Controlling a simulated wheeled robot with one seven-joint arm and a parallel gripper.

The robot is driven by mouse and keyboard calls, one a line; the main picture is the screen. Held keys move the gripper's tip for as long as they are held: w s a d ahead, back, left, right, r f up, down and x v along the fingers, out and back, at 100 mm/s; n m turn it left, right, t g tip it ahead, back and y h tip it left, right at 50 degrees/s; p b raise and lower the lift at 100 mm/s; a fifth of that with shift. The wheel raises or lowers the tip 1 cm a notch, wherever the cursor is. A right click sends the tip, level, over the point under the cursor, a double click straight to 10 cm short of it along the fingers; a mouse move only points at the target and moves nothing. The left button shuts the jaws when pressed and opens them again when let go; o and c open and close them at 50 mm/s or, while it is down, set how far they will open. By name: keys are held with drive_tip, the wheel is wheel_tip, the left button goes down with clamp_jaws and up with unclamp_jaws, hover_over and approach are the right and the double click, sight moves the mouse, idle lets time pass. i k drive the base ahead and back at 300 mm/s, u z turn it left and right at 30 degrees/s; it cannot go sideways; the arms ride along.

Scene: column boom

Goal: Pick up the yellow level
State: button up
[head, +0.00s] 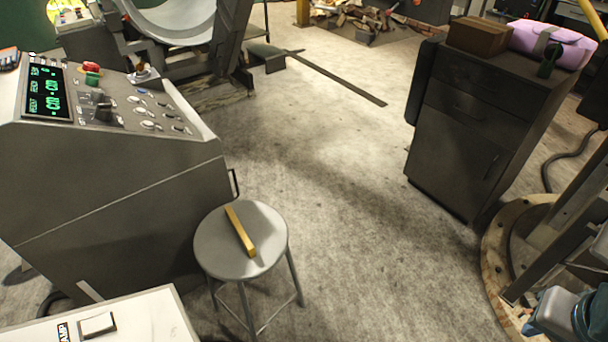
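The yellow level (240,231) is a slim yellow bar. It lies at a slant on the round grey seat of a metal stool (215,256), in the lower middle of the head view.
A grey control console (110,200) stands close to the stool's left. A white surface (130,318) is at the lower left. A dark cabinet (470,135) with a brown box (478,37) and a pink case (553,45) stands at right. Open concrete floor (345,240) lies right of the stool.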

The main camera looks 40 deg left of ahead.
sight(244, 238)
drive_tip(key=i, duration=1.4)
drive_tip(key=u, duration=2.1)
drive_tip(key=i, duration=0.6)
drive_tip(key=u, duration=2.65)
